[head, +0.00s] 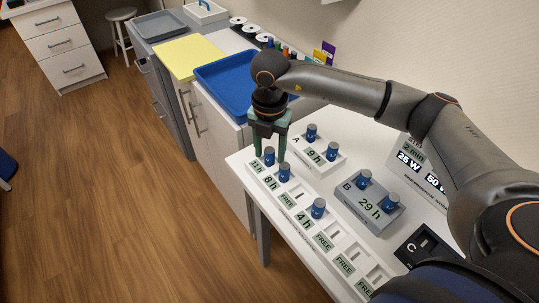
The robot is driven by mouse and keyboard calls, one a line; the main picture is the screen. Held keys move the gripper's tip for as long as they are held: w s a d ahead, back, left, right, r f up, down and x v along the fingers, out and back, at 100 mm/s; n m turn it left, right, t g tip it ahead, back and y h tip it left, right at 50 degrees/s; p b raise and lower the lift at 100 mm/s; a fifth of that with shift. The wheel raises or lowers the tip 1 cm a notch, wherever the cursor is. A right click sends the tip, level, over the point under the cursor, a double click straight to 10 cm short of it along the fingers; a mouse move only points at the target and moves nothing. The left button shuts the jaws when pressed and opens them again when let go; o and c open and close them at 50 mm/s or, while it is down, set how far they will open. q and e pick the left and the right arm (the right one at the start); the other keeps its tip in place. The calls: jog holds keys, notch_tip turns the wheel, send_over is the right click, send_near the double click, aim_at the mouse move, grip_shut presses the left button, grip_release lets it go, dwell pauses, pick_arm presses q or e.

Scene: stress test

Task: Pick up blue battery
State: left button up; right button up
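Several blue batteries stand upright in holders on the white table. In the long white holder (333,222) at the front, one blue battery (269,156) is at the far end, one (284,172) is at the "8 h" slot and one (318,208) at the "4 h" slot. Holder A (324,166), marked "9 h", has blue batteries (311,132). Grey holder B (366,205), marked "29 h", has two blue batteries. My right gripper (270,155) points down over the far-end battery, its green fingers apart on either side. Contact is unclear. My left gripper is out of view.
A black block C (426,246) and a sign with "25 W" (410,162) are on the right of the table (250,156). A blue tray (222,75) lies beyond, then a yellow surface (188,55) and a grey tray (158,25).

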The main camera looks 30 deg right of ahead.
grip_shut()
jog(key=shift+r, duration=0.15)
dwell(0.4)
